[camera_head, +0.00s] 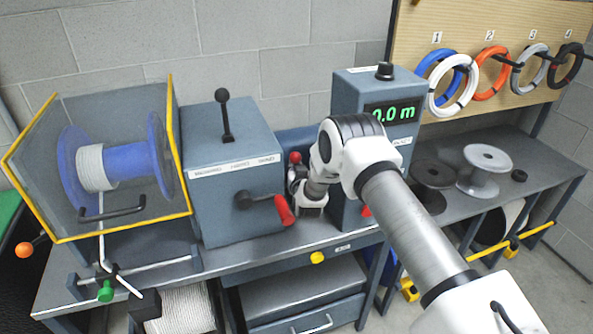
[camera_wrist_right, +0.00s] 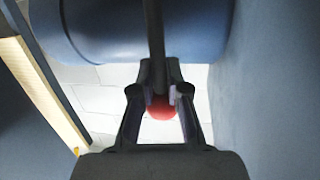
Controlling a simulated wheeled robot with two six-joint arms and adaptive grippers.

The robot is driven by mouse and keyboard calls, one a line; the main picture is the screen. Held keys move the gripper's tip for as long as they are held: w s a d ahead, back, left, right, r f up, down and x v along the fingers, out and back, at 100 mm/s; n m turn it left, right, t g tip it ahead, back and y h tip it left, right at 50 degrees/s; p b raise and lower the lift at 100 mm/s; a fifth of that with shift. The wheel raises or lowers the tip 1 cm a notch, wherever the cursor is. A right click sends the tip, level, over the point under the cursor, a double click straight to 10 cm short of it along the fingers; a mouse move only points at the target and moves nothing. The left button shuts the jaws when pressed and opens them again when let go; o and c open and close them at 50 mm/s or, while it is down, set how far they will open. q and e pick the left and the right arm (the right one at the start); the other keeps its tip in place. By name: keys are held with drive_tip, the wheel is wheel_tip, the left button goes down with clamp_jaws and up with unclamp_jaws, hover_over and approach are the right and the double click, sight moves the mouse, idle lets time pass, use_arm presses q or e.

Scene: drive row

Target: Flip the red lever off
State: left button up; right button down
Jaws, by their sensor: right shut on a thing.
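A lever with a red ball knob (camera_head: 295,158) stands in the gap between the grey lever box and the meter cabinet. My right gripper (camera_head: 296,178) reaches into this gap from the right. In the right wrist view, the fingers (camera_wrist_right: 160,95) are closed around the lever's dark rod, and the red knob (camera_wrist_right: 161,108) shows between them. The lever's lower part is hidden in the head view. My left gripper is not in view.
The grey lever box (camera_head: 232,170) has a black-knobbed lever (camera_head: 224,115) and a red-handled crank (camera_head: 284,210). The meter cabinet (camera_head: 346,95) reads 0.0 m. A guarded blue spool (camera_head: 130,162) stands left; empty reels (camera_head: 484,170) stand right.

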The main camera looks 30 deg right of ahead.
drive_tip(key=c, duration=1.4)
unclamp_jaws()
drive_tip(key=shift+w+d+r, duration=0.1)
drive_tip(key=shift+w+r, duration=0.1)
drive_tip(key=shift+r, duration=0.2)
drive_tip(key=shift+c, duration=0.2)
drive_tip(key=shift+o, duration=1.3)
drive_tip(key=shift+w+f, duration=0.1)
drive_tip(key=shift+w, duration=0.1)
drive_tip(key=shift+w+d+f, duration=0.1)
drive_tip(key=shift+d+f, duration=0.05)
drive_tip(key=shift+f, duration=0.15)
drive_tip(key=v, duration=1.2)
drive_tip(key=shift+f, duration=0.1)
